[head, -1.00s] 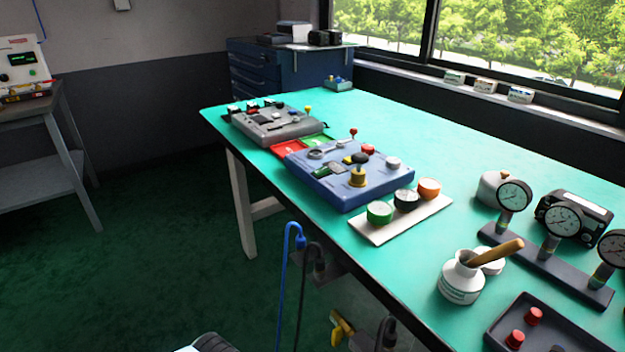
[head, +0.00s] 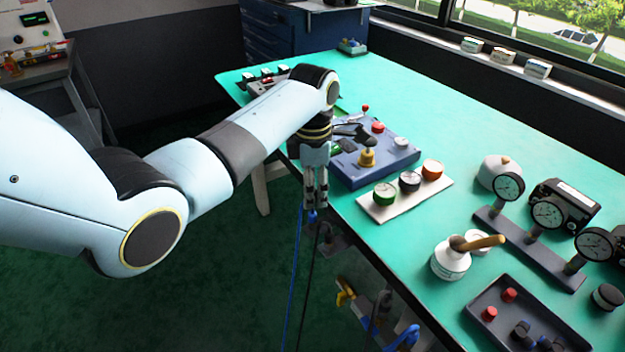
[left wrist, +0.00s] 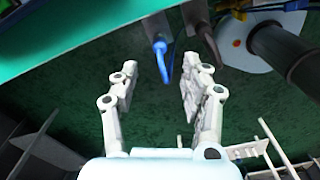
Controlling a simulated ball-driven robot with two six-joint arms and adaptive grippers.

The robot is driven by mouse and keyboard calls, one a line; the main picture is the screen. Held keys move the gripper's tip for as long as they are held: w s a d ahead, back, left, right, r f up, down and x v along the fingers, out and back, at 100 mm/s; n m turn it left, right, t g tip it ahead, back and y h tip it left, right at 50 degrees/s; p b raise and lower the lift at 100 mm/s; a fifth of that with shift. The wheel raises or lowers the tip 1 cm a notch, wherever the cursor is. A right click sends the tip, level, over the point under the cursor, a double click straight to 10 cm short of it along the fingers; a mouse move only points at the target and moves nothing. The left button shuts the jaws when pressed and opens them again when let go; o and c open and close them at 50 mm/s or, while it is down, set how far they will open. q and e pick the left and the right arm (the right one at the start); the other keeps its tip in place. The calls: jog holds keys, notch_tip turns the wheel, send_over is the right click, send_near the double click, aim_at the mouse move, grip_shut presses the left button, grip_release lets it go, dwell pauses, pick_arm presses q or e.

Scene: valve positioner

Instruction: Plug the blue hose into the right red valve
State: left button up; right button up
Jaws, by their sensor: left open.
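The blue hose (head: 298,262) hangs beside the table's near edge, with its upper end just below my left gripper (head: 315,203). My left gripper points down and is open. In the left wrist view, the blue hose's end (left wrist: 163,62) shows between the fingertips of my left gripper (left wrist: 158,80); I cannot tell whether they touch it. The right red valve (head: 510,295) and another red valve (head: 489,313) stand in a dark tray (head: 468,312) at the table's front right. My right gripper is not in view.
A dark hose (head: 313,270) hangs close to the blue one. The blue-grey panel (head: 350,180), a plate with round gauges (head: 375,212), a white jar (head: 450,262) and a gauge stand (head: 535,247) stand on the green table. More blue tubing (head: 405,338) shows near the bottom.

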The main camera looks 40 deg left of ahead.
aim_at(313, 212)
pick_arm(q)
notch_tip(313, 212, down, 9)
jog(key=shift+b, duration=0.95)
grip_shut()
